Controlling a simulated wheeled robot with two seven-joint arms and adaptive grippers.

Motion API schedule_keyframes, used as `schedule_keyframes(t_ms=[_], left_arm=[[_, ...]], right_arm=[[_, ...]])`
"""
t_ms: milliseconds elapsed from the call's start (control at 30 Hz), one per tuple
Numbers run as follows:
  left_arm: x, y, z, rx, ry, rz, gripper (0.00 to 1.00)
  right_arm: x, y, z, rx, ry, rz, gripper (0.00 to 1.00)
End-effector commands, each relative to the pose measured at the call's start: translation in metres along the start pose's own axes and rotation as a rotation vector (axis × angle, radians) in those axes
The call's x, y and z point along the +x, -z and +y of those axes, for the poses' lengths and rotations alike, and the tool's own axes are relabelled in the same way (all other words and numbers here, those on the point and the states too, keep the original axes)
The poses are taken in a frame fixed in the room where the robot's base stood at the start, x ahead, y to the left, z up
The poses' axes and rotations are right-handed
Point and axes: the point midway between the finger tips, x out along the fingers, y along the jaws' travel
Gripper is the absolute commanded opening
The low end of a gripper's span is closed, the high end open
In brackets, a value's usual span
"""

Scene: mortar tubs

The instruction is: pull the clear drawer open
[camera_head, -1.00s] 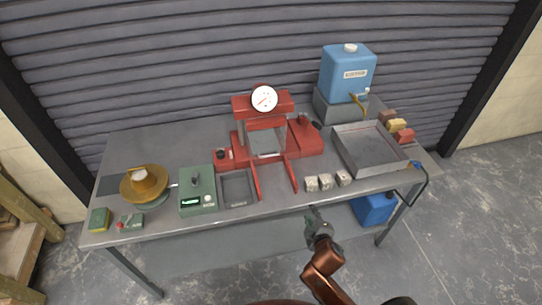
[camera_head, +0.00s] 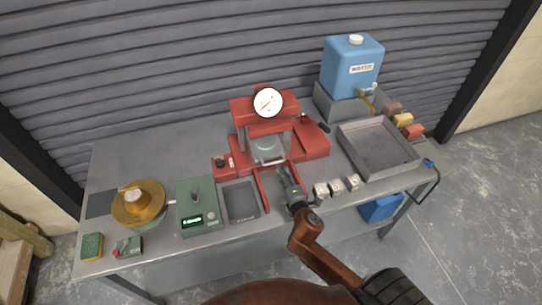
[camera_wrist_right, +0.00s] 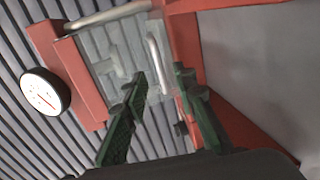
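The clear drawer (camera_head: 266,148) is a see-through panel in the red press (camera_head: 314,141), below its round dial. In the right wrist view the clear panel (camera_wrist_right: 118,52) carries a pale bar handle (camera_wrist_right: 154,60). My right gripper (camera_head: 283,172) is over the table, in front of the press and close to the drawer. In the right wrist view its two green fingers (camera_wrist_right: 157,78) are apart, with the handle just beyond the gap between the tips. I see nothing held, and cannot tell whether a finger touches the handle. My left gripper is not in view.
Several small grey cubes (camera_head: 337,187) lie right of my right gripper. A grey tray (camera_head: 414,158) and a blue water container (camera_head: 352,68) stand further right. Left are a dark shallow tray (camera_head: 241,201), a green scale (camera_head: 198,206) and a brass dish (camera_head: 139,204).

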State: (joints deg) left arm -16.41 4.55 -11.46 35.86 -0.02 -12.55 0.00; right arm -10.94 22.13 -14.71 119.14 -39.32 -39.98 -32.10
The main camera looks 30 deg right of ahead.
Motion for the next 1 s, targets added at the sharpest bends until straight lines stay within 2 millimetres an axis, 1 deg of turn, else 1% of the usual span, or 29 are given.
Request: schedule_keyframes(t_ms=[133,300,400,500,600,733,867,1000], left_arm=[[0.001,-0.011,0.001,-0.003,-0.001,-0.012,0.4],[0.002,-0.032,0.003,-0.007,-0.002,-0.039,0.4],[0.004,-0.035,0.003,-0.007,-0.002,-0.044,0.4],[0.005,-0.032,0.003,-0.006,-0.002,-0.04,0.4],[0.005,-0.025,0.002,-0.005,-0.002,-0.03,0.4],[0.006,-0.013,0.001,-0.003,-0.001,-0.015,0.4],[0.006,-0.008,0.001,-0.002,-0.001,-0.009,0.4],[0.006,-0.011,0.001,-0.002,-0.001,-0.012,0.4]], right_arm=[[0.018,0.001,0.0,-0.001,-0.001,0.002,0.26],[0.046,0.002,0.0,-0.001,-0.001,0.004,0.26],[0.06,0.002,0.0,-0.001,-0.001,0.003,0.26],[0.069,0.001,0.0,-0.001,0.0,0.001,0.26],[0.074,0.0,0.0,0.0,0.0,0.0,0.26],[0.075,-0.001,0.0,0.0,0.001,-0.001,0.26],[0.075,-0.001,0.0,0.001,0.001,-0.001,0.26],[0.075,-0.001,0.0,0.001,0.001,-0.001,0.17]])
